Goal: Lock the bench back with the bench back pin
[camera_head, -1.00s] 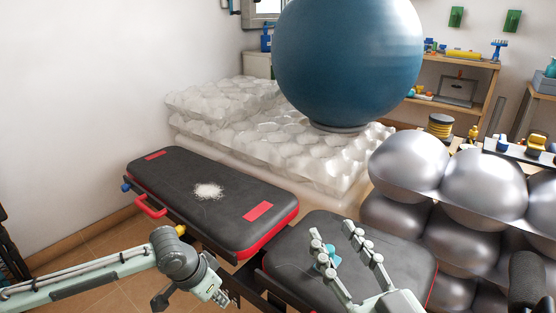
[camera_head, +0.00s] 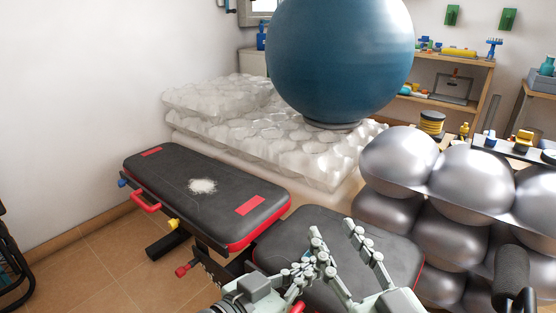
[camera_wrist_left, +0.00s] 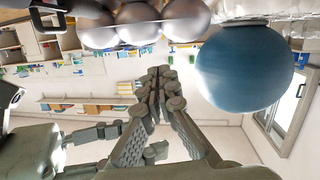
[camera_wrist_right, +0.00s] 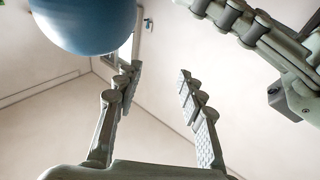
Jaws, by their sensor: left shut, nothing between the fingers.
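The bench has a long black back pad (camera_head: 205,172) with red edging and a white powdery patch. A shorter black seat pad (camera_head: 300,227) lies to its right. A red knob (camera_head: 184,270) and a yellow knob (camera_head: 173,225) show on the frame; I cannot tell which, if either, is the bench back pin. My left gripper (camera_head: 322,262) is over the seat pad beside the right one, shut and empty; its fingertips meet in the left wrist view (camera_wrist_left: 160,75). My right gripper (camera_head: 333,230) is open, with nothing between its fingers in the right wrist view (camera_wrist_right: 158,75).
A big blue ball (camera_head: 342,60) rests on translucent bubbly padding (camera_head: 260,130) behind the bench. Silver balls (camera_head: 400,155) are stacked at the right. Shelves with small items (camera_head: 450,85) stand behind.

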